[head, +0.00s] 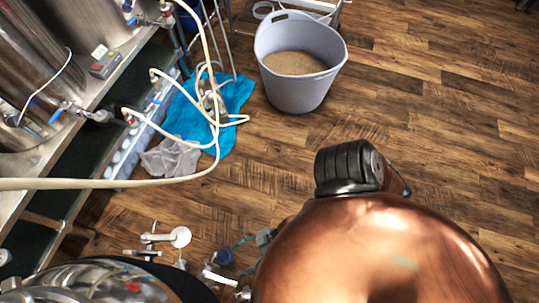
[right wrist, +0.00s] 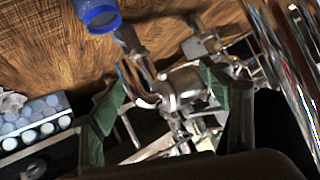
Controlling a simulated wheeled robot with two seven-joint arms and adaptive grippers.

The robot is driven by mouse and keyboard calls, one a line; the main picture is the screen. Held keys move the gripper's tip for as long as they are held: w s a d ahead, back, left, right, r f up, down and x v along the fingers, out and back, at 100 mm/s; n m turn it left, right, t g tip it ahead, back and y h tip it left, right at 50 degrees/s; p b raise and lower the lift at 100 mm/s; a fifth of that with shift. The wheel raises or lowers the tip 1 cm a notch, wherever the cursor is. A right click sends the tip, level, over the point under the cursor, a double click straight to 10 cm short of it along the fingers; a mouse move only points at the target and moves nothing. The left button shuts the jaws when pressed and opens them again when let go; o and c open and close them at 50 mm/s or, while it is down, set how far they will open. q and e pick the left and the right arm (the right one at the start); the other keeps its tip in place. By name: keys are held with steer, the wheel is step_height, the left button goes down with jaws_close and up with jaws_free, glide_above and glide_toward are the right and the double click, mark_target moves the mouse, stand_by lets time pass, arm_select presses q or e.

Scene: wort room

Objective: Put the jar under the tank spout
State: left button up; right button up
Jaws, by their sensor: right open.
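I cannot make out a jar for certain in either view. In the head view, steel tanks (head: 28,75) stand at the left, with a blue-handled tank spout (head: 85,112) low on the nearer one. My right gripper (head: 245,248) is low in the head view, partly hidden by a copper-coloured rounded body. The right wrist view shows its green-padded fingers (right wrist: 163,82) spread apart. Chrome fittings (right wrist: 182,85) appear between and beyond the fingers; I cannot tell whether they touch. A blue cap-like object (right wrist: 97,15) lies past the fingers. My left gripper is not in view.
A grey bucket of grain (head: 302,88) stands on the wooden floor. A blue cloth (head: 190,118) and looping pale hoses (head: 212,110) lie beside the tank bench. White fittings (head: 178,238) are at bottom centre. The floor at the upper right is clear.

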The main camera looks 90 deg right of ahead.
steer(key=s+d+r+m+g+h, duration=0.2)
steer(key=s+d+g, duration=0.3)
steer(key=s, duration=0.7)
steer(key=d, duration=0.2)
steer(key=shift+s+d+h, duration=0.25)
steer(key=shift+d+h, duration=0.1)
steer(key=shift+h, duration=0.05)
steer(key=shift+c, duration=0.5)
